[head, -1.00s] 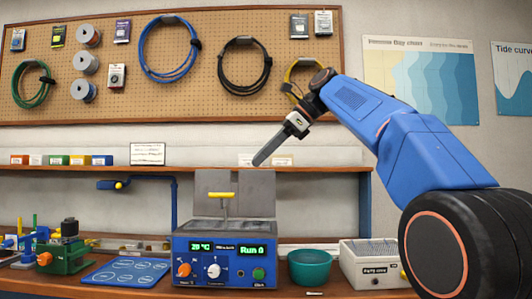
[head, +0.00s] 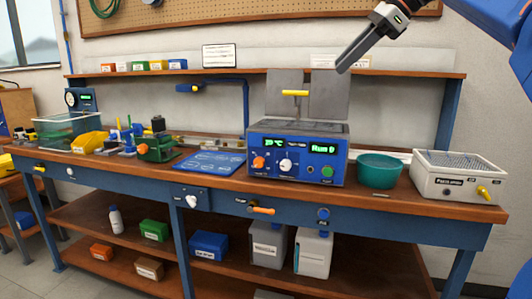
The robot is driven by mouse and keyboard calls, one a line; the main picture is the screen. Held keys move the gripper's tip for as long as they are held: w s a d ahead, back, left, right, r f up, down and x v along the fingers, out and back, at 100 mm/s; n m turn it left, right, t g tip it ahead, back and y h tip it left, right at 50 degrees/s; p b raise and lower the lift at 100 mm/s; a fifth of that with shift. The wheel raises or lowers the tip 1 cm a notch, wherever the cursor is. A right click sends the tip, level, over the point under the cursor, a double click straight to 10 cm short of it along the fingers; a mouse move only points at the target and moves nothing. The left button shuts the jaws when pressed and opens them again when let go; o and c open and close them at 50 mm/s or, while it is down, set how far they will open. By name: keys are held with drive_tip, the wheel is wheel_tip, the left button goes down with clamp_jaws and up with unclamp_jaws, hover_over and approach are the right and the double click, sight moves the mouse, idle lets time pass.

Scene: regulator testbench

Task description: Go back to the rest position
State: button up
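My gripper (head: 343,68) hangs from my blue arm at the upper right of the head view, in the air in front of the upper shelf. Its long grey fingers point down and left. They show edge-on, so I cannot tell whether they are open or shut, and I see nothing held. Below it stands the blue regulator box (head: 296,152) with lit green displays, an orange knob, a white knob and a green button. Its grey lid panels (head: 330,98) stand upright with a yellow handle (head: 295,93).
The wooden bench (head: 400,205) carries a teal bowl (head: 379,171), a white box with a grille (head: 459,178), a blue mat (head: 209,163) and a green vise (head: 156,148). A shelf (head: 230,74) runs behind. Bins and bottles stand on the lower shelf (head: 150,275). Floor shows at lower left.

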drive_tip(key=s+d+f+n+h, duration=0.2)
drive_tip(key=s+f+n, duration=0.4)
drive_tip(key=s+f, duration=0.4)
drive_tip(key=s+d+f+n+h, duration=0.3)
drive_tip(key=s+f+n, duration=0.3)
drive_tip(key=f, duration=1.7)
drive_tip(key=s+d+f+n+h, duration=0.2)
drive_tip(key=s+f+n, duration=0.5)
drive_tip(key=s+f, duration=0.6)
wheel_tip(320, 180, down, 4)
drive_tip(key=shift+s+d+r, duration=0.15)
drive_tip(key=shift+s+d, duration=0.05)
drive_tip(key=shift+s, duration=0.1)
